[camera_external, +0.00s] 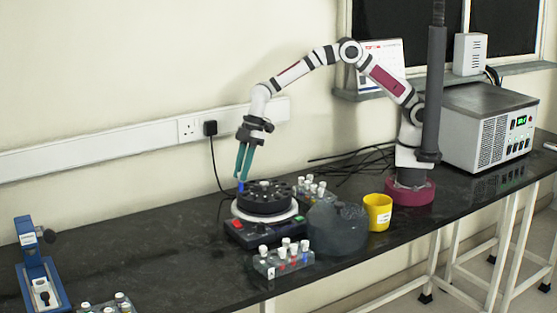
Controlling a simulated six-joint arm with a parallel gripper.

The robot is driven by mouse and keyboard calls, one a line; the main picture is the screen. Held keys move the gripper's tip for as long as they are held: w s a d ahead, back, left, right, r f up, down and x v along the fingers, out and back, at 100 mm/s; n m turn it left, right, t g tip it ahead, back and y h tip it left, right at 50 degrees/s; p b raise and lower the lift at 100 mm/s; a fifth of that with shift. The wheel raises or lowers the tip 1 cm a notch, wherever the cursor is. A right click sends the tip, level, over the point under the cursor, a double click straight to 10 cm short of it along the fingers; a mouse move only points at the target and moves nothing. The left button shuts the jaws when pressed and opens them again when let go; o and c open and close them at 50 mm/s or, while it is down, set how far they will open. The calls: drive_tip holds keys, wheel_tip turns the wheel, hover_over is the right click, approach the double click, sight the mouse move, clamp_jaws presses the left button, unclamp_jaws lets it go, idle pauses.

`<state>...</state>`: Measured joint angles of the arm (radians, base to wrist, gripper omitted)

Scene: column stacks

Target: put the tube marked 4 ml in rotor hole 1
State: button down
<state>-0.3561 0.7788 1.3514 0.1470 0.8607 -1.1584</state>
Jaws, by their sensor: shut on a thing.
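My gripper (241,177) points down over the left rim of the black rotor (266,204), its teal fingers shut on a small tube (241,186). Only a blue bit of this tube shows below the fingertips. It is at the rotor's left edge; I cannot tell whether it is in a hole or just above one. Its marking is too small to read. The rotor has several dark holes round its top and a pale centre knob. The hole numbers cannot be read.
The centrifuge base (250,233) has red and green buttons. A front rack (283,262) and a rear rack (314,190) hold several white-capped tubes. A dark translucent lid (338,228) and yellow cup (378,212) stand right.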

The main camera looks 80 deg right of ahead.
drive_tip(key=shift+f, duration=0.1)
idle(0.3)
drive_tip(key=shift+f, duration=1.15)
drive_tip(key=shift+f, duration=0.15)
drive_tip(key=c, duration=0.7)
unclamp_jaws()
drive_tip(key=o, duration=0.3)
drive_tip(key=shift+o, duration=0.2)
